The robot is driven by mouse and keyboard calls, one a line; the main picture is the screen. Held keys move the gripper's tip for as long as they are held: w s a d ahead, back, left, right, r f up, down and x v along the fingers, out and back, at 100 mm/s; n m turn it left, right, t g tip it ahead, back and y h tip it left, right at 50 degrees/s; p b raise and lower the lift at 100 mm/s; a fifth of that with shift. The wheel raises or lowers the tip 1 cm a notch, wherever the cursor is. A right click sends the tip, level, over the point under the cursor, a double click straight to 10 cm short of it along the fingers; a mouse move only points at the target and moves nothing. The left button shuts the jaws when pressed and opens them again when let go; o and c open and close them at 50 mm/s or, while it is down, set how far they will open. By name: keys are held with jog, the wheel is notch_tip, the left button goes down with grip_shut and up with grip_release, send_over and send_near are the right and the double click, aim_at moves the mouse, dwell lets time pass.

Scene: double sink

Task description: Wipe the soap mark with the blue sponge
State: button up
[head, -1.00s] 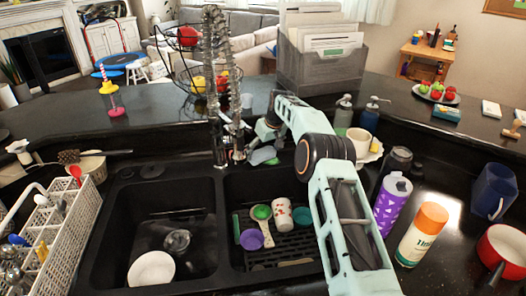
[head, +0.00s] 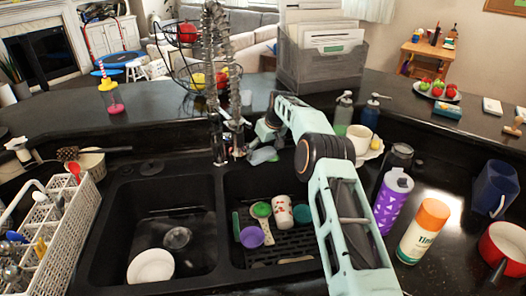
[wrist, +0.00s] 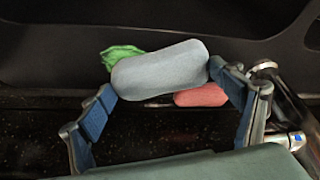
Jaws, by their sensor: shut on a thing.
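The blue sponge (wrist: 160,70), pale grey-blue and rounded, sits between the two fingers of my gripper (wrist: 158,84) in the wrist view. The fingers are shut on its two ends. In the head view the sponge (head: 263,155) shows just right of the faucet base, by the back edge of the sink, with my gripper (head: 268,132) above it. I cannot make out a soap mark in either view, and my arm and the sponge hide part of the counter there.
A green cloth-like thing (wrist: 122,56) and a red piece (wrist: 201,95) lie behind the sponge. The faucet (head: 220,130) stands close on the left. The right basin holds a purple scoop (head: 251,237) and a patterned cup (head: 283,212). Soap bottles (head: 343,112) stand to the right.

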aim_at(272, 152)
jog(key=shift+f, duration=0.3)
jog(key=shift+d, duration=0.1)
jog(key=shift+w+d+r, duration=0.1)
jog(key=shift+w+d, duration=0.1)
jog(key=shift+d, duration=0.65)
jog(key=shift+w+d+r, duration=0.1)
jog(key=shift+w+d, duration=0.05)
jog(key=shift+d, duration=0.65)
jog(key=shift+w+d+f, duration=0.1)
jog(key=shift+w+d, duration=0.05)
jog(key=shift+d, duration=0.6)
jog(key=shift+w+d+f, duration=0.1)
jog(key=shift+w+d, duration=0.05)
jog(key=shift+d, duration=0.55)
jog(key=shift+d+f, duration=0.1)
jog(key=shift+d, duration=0.15)
jog(key=shift+s+a+b, duration=0.2)
jog(key=shift+a+b, duration=0.05)
jog(key=shift+a, duration=0.6)
jog(key=shift+s+a+b, duration=0.15)
jog(key=shift+a+b, duration=0.15)
jog(key=shift+a, duration=0.6)
jog(key=shift+s+a+b, duration=0.2)
jog(key=shift+a+b, duration=0.05)
jog(key=shift+a, duration=0.6)
jog(key=shift+s+a, duration=0.15)
jog(key=shift+a, duration=0.75)
jog(key=shift+r, duration=0.2)
